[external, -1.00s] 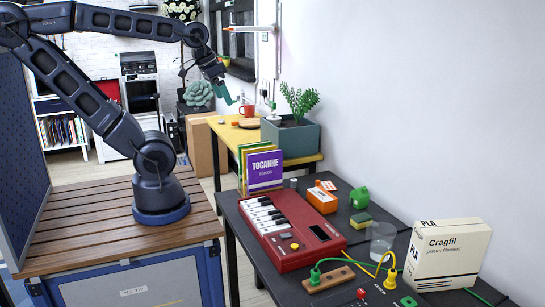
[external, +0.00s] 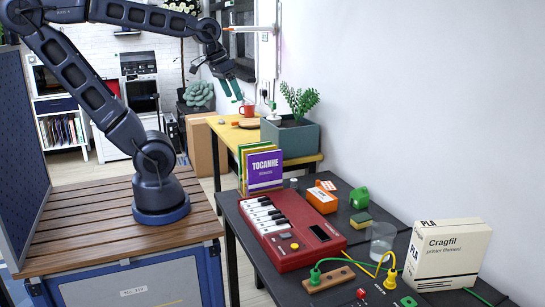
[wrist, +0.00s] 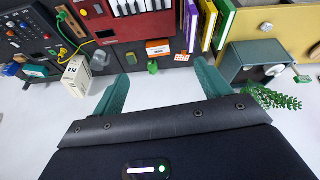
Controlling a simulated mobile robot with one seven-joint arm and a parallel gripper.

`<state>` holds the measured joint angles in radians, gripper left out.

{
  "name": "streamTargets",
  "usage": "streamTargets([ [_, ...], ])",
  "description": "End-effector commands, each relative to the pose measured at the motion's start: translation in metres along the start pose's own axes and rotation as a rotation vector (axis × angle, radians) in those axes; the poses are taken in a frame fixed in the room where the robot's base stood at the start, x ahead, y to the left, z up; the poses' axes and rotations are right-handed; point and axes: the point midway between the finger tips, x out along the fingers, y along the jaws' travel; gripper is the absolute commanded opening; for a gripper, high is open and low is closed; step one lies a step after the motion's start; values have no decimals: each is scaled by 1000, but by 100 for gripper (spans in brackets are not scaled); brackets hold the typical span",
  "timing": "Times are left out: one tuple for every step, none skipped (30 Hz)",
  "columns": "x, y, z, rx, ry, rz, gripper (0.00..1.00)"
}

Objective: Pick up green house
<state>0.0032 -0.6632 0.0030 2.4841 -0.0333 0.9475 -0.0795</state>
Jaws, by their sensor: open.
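The green house (external: 359,197) is a small green block on the dark table, between the orange box and the wall. It also shows in the wrist view (wrist: 153,67), upside down, lying in line with the gap between my fingers. My gripper (external: 232,92) is open and empty, with teal fingers. It is high in the air, well behind and to the left of the house in the external view. In the wrist view my gripper (wrist: 161,72) has its two fingers spread wide.
Close to the house are an orange box (external: 322,200), a yellow-green sponge (external: 360,221) and a clear cup (external: 382,240). A red keyboard (external: 290,240), upright books (external: 263,169) and a white filament box (external: 450,255) crowd the table. A planter (external: 291,139) stands behind, near the wall.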

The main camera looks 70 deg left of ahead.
Motion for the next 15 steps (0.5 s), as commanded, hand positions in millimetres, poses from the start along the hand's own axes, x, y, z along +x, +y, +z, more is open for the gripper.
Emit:
streamTargets([
  [4, 3, -12, -30, -15, 7, 76],
  [6, 5, -20, -52, -22, 12, 76],
  [9, 8, -29, -81, -31, 19, 76],
  [11, 10, -36, -102, -37, 24, 76],
  [13, 11, -43, -125, -44, 28, 76],
  [17, 14, -52, -153, -55, 33, 76],
  [20, 16, -60, -175, -61, 38, 76],
  [23, 18, -66, -197, -69, 42, 76],
  [27, 20, -76, -225, -79, 46, 76],
  [31, 22, -83, -248, -86, 50, 76],
  [34, 24, -89, -270, -93, 54, 76],
  [39, 26, -99, -299, -103, 58, 76],
  [44, 28, -106, -321, -110, 61, 76],
  [48, 30, -112, -343, -118, 64, 76],
  [54, 32, -122, -374, -127, 68, 76],
])
